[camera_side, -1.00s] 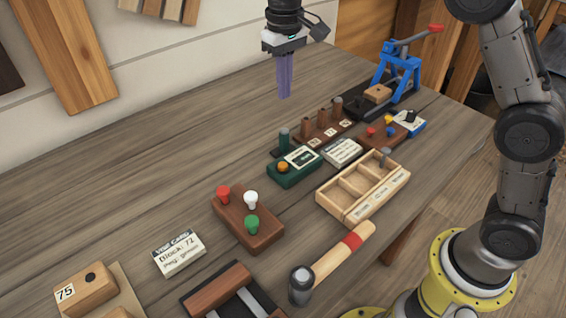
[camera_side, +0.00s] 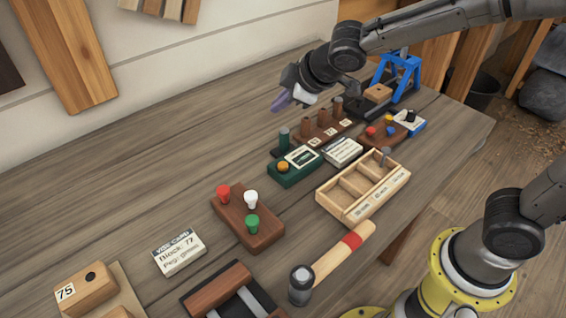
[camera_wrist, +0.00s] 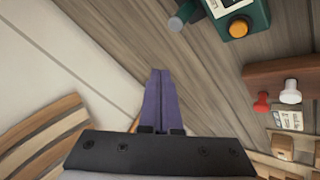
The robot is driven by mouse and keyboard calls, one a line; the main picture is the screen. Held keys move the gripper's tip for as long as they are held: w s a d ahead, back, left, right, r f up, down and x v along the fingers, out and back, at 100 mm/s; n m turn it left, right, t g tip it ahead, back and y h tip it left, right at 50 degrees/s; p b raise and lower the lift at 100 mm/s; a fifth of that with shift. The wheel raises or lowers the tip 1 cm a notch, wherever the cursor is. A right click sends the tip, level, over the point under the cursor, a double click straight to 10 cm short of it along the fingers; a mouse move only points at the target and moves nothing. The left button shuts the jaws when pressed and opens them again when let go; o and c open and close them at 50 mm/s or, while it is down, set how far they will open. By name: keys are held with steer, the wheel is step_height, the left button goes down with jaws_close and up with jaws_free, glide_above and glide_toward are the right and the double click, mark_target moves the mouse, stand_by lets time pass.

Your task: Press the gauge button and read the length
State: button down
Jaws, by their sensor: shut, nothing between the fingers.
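The green gauge (camera_side: 295,166) stands on the bench with an orange button (camera_side: 282,166), a pale display face and a grey-green post (camera_side: 284,138) behind it. In the wrist view the gauge (camera_wrist: 220,12) shows at the top, with its orange button (camera_wrist: 239,28); I cannot read a length on it. My gripper (camera_side: 281,103) has purple fingers, shut and empty, held above the bench behind the gauge and pointing left. In the wrist view the shut fingertips (camera_wrist: 160,72) are apart from the gauge, below and left of it.
A peg board (camera_side: 247,218) with red, white and green pegs, a job card (camera_side: 180,252), a compartment tray (camera_side: 335,206) and a mallet (camera_side: 340,255) lie nearby. A rack of brown pegs (camera_side: 300,137) is close by. The bench left of the gauge is clear.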

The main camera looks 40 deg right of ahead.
steer(key=n+y, duration=0.1)
steer(key=n, duration=0.1)
glide_above(283, 166)
steer(key=d, duration=0.2)
steer(key=shift+s+a+r+t+y, duration=0.3)
steer(key=shift+s+a+r+t, duration=0.1)
steer(key=shift+a+r, duration=0.2)
steer(key=shift+f, duration=0.2)
steer(key=shift+f, duration=4.25)
steer(key=shift+f, duration=0.2)
steer(key=shift+f, duration=0.25)
steer(key=shift+f, duration=0.55)
